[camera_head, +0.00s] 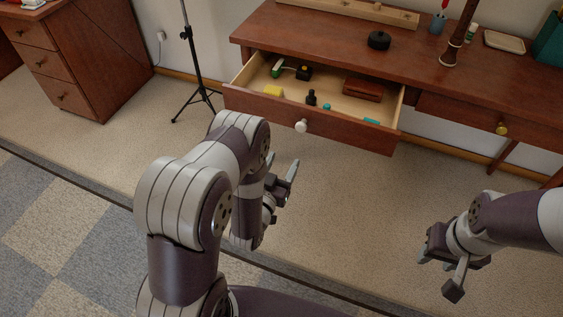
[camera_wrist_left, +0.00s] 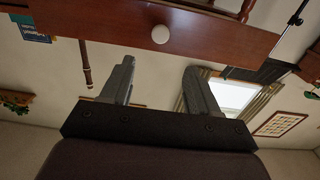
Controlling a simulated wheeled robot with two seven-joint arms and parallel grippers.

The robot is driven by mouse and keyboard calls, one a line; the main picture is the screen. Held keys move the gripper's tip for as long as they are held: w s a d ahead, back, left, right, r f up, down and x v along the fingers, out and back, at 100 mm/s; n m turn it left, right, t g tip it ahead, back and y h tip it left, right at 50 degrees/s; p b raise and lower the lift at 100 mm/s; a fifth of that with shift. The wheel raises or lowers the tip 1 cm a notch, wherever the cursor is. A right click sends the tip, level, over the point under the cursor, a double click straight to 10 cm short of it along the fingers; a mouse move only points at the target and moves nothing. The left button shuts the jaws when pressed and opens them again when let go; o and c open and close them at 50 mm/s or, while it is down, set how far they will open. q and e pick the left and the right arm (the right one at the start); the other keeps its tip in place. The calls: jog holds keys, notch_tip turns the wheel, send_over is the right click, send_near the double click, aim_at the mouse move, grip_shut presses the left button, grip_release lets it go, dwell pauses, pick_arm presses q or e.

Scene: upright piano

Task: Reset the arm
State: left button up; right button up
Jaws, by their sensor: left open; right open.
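My left gripper (camera_head: 284,182) is in front of and below the open desk drawer, apart from it, with empty open jaws. In the left wrist view its two fingers (camera_wrist_left: 160,88) stand wide apart with nothing between them. My right gripper (camera_head: 440,275) is at the lower right over the floor, open and empty, its fingers partly hidden by its own body. The left arm is bent in the middle of the head view. The right arm comes in from the right edge.
A wooden desk (camera_head: 330,38) has its left drawer (camera_head: 345,135) pulled out, with a white knob (camera_head: 301,126) and several small items inside. The right drawer (camera_head: 490,122) is shut. A black tripod stand (camera_head: 193,70) stands left of the desk. The carpet before the desk is clear.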

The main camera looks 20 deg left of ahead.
pick_arm(q)
jog(key=shift+f, duration=0.1)
dwell(0.4)
jog(key=s+f+g, duration=0.7)
jog(key=f+g, duration=0.4)
jog(key=s+r+g, duration=0.5)
jog(key=s, duration=0.1)
jog(key=s+r+g, duration=0.2)
jog(key=s+r, duration=0.4)
jog(key=r, duration=0.6)
notch_tip(320, 180, up, 26)
jog(key=w+t+p, duration=0.1)
jog(key=w+p, duration=0.1)
jog(key=p, duration=2)
jog(key=shift+d+f+y, duration=0.2)
jog(key=shift+d+y, duration=0.1)
jog(key=shift+d, duration=0.15)
